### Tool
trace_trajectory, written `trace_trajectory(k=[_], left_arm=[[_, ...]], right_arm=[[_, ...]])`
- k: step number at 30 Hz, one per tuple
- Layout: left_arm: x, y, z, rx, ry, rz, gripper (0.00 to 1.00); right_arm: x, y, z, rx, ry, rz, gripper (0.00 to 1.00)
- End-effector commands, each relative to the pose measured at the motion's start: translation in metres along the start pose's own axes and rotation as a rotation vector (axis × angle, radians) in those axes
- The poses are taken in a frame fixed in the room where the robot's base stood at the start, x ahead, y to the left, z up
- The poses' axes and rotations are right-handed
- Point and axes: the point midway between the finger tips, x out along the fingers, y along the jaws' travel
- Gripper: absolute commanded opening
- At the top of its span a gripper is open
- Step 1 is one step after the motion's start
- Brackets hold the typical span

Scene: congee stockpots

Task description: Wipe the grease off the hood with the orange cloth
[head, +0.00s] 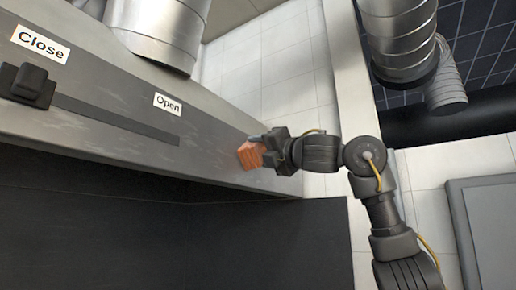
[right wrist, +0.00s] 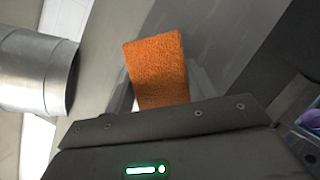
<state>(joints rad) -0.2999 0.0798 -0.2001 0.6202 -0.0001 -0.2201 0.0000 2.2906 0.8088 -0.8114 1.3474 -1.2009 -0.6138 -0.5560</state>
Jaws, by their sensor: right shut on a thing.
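The hood (head: 215,148) is a long grey metal front with pale greasy smears along its face in the head view. The orange cloth (head: 250,154) is at the right end of the hood's face, against or very near it; I cannot tell if it touches. My right gripper (head: 268,150) is shut on the cloth. In the right wrist view the cloth (right wrist: 158,72) sticks out past the dark gripper body, in front of the grey hood surface (right wrist: 215,50). My left gripper is not in view.
Metal ducts (head: 165,30) rise above the hood, with another duct (head: 400,40) at right. White tiled wall lies behind.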

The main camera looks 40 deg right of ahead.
Motion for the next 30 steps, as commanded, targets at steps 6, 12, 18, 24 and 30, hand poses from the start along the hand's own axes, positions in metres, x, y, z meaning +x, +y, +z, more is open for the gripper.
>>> trace_trajectory(k=[6,12,18,24,30], left_arm=[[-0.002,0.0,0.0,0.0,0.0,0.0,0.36],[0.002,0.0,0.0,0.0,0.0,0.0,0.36],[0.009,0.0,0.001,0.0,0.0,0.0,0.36],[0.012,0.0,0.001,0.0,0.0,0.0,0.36],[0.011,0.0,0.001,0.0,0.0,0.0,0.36]], right_arm=[[0.003,0.001,-0.002,0.0,0.001,0.001,0.38],[-0.001,0.007,-0.009,-0.001,0.001,0.002,0.38],[-0.006,0.019,-0.023,-0.001,0.001,0.003,0.38],[-0.01,0.027,-0.03,-0.001,0.001,0.002,0.38],[-0.009,0.027,-0.029,0.0,0.0,0.001,0.38]])
